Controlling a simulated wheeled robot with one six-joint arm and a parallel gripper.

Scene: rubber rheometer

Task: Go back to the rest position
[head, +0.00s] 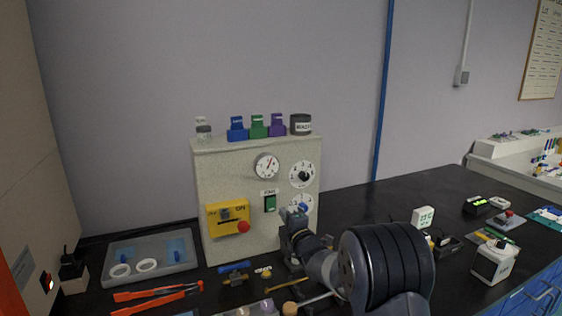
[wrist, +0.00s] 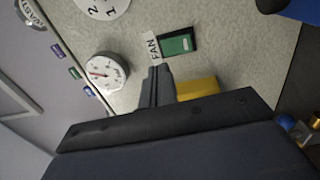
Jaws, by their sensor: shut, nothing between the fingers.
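My gripper (head: 296,212) is in front of the right side of the grey control box (head: 233,170) in the head view. In the wrist view my gripper (wrist: 157,72) has its fingers together and empty, pointing at the panel. The green FAN switch (head: 270,203) shows close to the fingertips in the wrist view (wrist: 179,44). A round gauge (head: 266,165), a numbered knob (head: 302,174) and a lower blue knob (head: 303,204) are on the panel. My arm hides part of the box's lower right. I cannot tell whether the fingertips touch the panel.
A yellow switch plate with a red knob (head: 243,227) is at the box's left. Several coloured blocks and jars stand on top. A grey tray (head: 150,262) with white rings, orange tongs (head: 157,297) and small tools lie on the black bench. The bench right of my arm has some free room.

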